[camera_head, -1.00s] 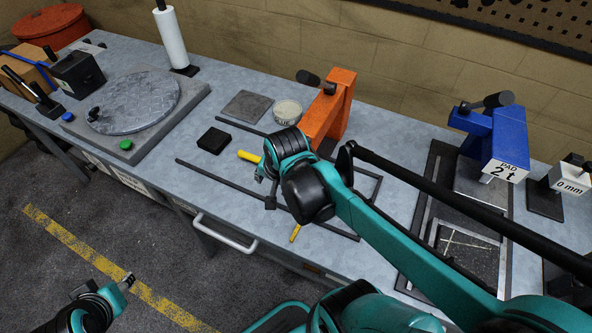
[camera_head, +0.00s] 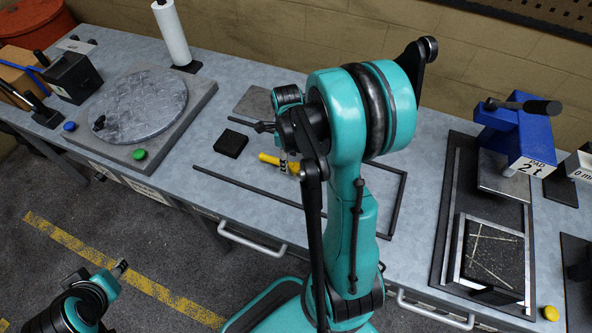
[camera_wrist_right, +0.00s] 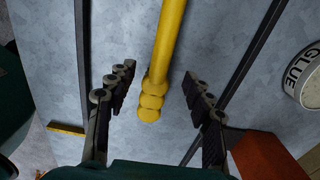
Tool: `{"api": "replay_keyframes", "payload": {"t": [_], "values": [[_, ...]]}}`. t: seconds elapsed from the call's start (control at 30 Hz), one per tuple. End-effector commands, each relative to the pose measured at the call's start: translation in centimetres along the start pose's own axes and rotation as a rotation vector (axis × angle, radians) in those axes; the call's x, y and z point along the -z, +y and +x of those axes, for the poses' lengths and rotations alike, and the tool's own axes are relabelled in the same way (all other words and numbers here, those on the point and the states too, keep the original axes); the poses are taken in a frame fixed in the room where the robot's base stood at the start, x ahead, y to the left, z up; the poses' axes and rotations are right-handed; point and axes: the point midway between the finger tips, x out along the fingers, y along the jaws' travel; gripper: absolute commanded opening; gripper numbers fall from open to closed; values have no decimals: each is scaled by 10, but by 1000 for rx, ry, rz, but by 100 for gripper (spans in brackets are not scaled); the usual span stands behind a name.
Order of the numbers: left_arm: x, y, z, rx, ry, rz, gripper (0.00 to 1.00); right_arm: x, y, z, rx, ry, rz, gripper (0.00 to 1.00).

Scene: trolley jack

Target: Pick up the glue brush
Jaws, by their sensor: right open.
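The glue brush, seen as a yellow handle (camera_head: 268,158), lies on the grey bench right of a small black block; its other end is hidden by my right arm. In the right wrist view the yellow handle (camera_wrist_right: 168,45) runs down from the top edge and ends in rounded rings. My right gripper (camera_wrist_right: 158,80) is open, with one finger on each side of the handle and gaps to both. In the head view my right gripper (camera_head: 287,163) is partly covered by its arm. My left gripper (camera_head: 121,268) is at the lower left, away from the bench; its jaws are too small to judge.
A glue tin (camera_wrist_right: 306,76) stands at the right in the wrist view. Dark frame bars (camera_head: 255,187) lie around the brush area. The black block (camera_head: 231,143), a round plate (camera_head: 145,105) and a blue press (camera_head: 520,135) stand on the bench.

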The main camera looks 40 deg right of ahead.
Motion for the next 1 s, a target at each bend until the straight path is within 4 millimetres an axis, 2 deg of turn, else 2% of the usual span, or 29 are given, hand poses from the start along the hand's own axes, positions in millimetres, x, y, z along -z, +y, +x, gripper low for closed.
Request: {"api": "replay_keyframes", "payload": {"t": [0.03,0.2,0.43,0.63,1.0], "values": [[-5,0,7,0,0,0,40,2,1,12,0,0,0,52],[-11,0,16,0,0,0,40,3,2,35,1,0,-1,52],[-10,0,14,0,0,0,40,3,2,35,1,0,-1,52],[-10,0,14,0,0,0,40,3,2,35,1,0,-2,0],[-9,0,12,0,0,0,40,3,2,29,1,-1,-2,0]]}}
